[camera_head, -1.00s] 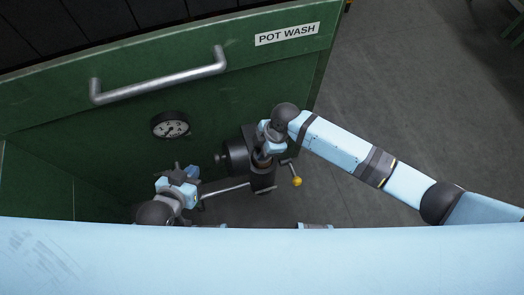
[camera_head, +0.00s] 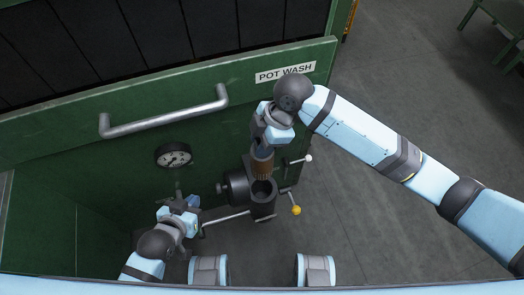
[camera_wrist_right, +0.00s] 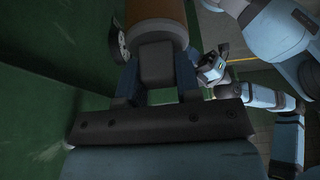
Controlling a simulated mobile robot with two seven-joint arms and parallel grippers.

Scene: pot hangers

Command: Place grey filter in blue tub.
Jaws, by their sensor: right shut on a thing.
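My right gripper (camera_head: 266,145) is shut on the filter (camera_head: 262,165), a cylinder with a brown side and grey end. In the right wrist view the filter (camera_wrist_right: 158,22) shows at the top, with its dark grip block between the blue fingers of the gripper (camera_wrist_right: 157,75). The filter is upright over the open top of the black housing (camera_head: 262,190); whether its lower end is clear of the opening is hard to tell. My left gripper (camera_head: 178,203) is near the green panel, left of the housing; its finger gap is unclear. No blue tub is in view.
A green cabinet front labelled POT WASH (camera_head: 285,73) has a metal bar handle (camera_head: 165,112) and a round gauge (camera_head: 173,155). Levers with a white knob (camera_head: 308,158) and a yellow knob (camera_head: 296,210) stick out by the housing. Grey floor (camera_head: 390,80) is open to the right.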

